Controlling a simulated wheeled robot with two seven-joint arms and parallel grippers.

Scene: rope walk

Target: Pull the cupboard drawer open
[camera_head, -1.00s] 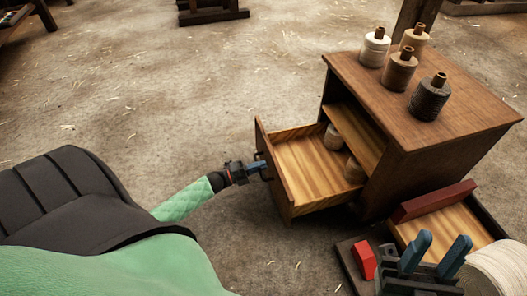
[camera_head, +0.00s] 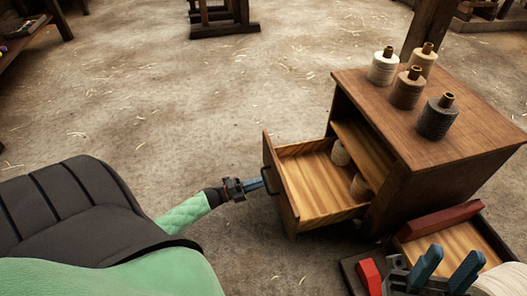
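The wooden cupboard (camera_head: 445,165) stands at the right. Its drawer (camera_head: 320,190) is pulled well out toward the left, and I see its pale striped floor and two small spools (camera_head: 341,153) inside near the cupboard. My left gripper (camera_head: 264,182) is at the dark handle on the drawer's front panel (camera_head: 281,190). Its blue fingers look closed on the handle, which they partly hide. My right gripper (camera_head: 447,268) is at the lower right, with its two blue fingers spread apart and nothing seen between them.
Several thread spools (camera_head: 436,117) stand on the cupboard top. In front of the cupboard is a wooden tray (camera_head: 452,245) with a red bar (camera_head: 438,221) along its edge. A red block (camera_head: 370,276) and a pale round object (camera_head: 503,281) are near my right gripper.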

